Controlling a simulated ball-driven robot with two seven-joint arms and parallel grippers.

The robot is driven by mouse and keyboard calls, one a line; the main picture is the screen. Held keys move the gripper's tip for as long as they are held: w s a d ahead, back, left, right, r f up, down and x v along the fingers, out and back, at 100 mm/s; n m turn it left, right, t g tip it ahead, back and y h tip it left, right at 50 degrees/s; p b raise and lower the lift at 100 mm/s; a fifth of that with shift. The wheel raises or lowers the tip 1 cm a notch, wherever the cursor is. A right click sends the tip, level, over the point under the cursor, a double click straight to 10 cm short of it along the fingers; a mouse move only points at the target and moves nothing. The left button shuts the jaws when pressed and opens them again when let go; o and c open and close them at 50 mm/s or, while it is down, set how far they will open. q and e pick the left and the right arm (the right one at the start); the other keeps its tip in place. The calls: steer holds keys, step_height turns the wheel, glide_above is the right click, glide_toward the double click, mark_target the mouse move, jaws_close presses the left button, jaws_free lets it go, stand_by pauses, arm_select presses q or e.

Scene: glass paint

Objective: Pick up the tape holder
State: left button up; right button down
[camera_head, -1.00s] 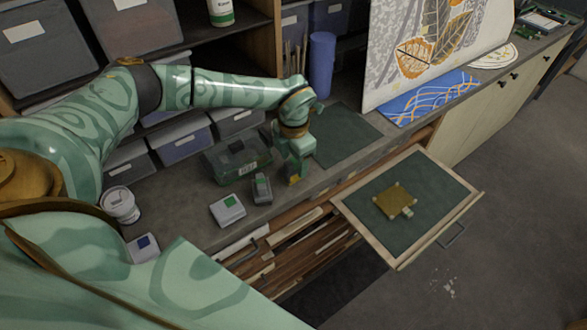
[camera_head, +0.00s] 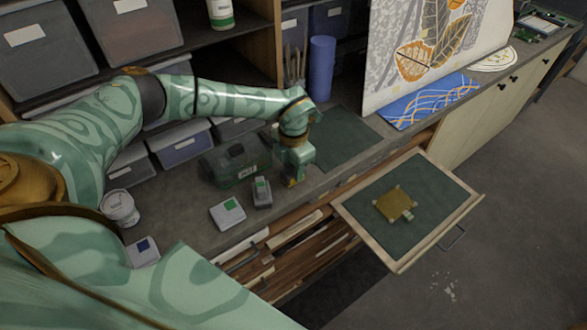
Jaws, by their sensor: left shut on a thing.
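My left gripper (camera_head: 293,180) points down at the front edge of the grey counter, right of the green toolbox. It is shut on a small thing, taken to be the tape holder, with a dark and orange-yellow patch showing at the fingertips. The gripper body hides most of it, and I cannot tell whether it is clear of the counter. A small dark grey box with a green top (camera_head: 262,192) stands just left of the gripper, apart from it. My right gripper is not in view.
The green toolbox (camera_head: 236,163) stands behind. An open drawer (camera_head: 350,222) holding a yellowish piece (camera_head: 393,205) juts out at right. A dark mat (camera_head: 345,139) lies bare.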

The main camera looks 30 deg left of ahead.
arm_select(q)
step_height(320, 180, up, 2)
steer(key=shift+w+r, duration=0.1)
steer(key=shift+r, duration=0.15)
steer(key=s+d+r+b, duration=0.1)
steer(key=s+d+r, duration=0.7)
steer(key=s+r, duration=0.2)
steer(key=shift+s+d, duration=0.3)
steer(key=shift+s, duration=0.35)
steer(key=shift+o, duration=0.8)
